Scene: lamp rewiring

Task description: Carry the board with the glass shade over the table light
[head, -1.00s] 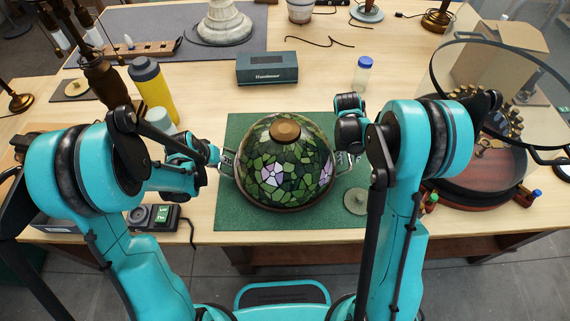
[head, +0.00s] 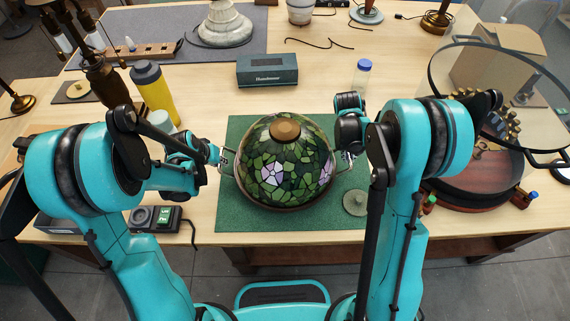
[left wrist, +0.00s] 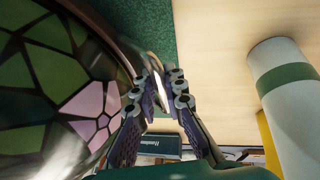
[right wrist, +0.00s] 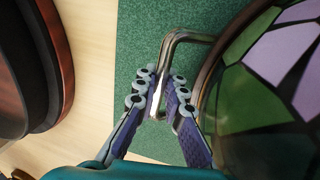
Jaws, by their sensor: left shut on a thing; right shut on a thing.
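The glass shade (head: 285,165), a dome of green leaded glass with pink-white flowers and a brown cap, sits on a round board (head: 283,208) with a metal handle at each side. The shade hides most of the board. My left gripper (head: 226,157) is shut on the left handle, which shows in the left wrist view (left wrist: 157,66). My right gripper (head: 346,158) is shut on the right handle, which shows in the right wrist view (right wrist: 183,38). The board is over the green mat (head: 240,213); I cannot tell its height. I cannot tell which lamp is the table light.
A dark bronze lamp (head: 101,78) and a yellow bottle (head: 154,88) stand at left. A blue-grey box (head: 267,69) and a blue-capped jar (head: 362,76) lie beyond the mat. A round tray (head: 470,180) stands at right. A small disc (head: 355,202) lies on the mat.

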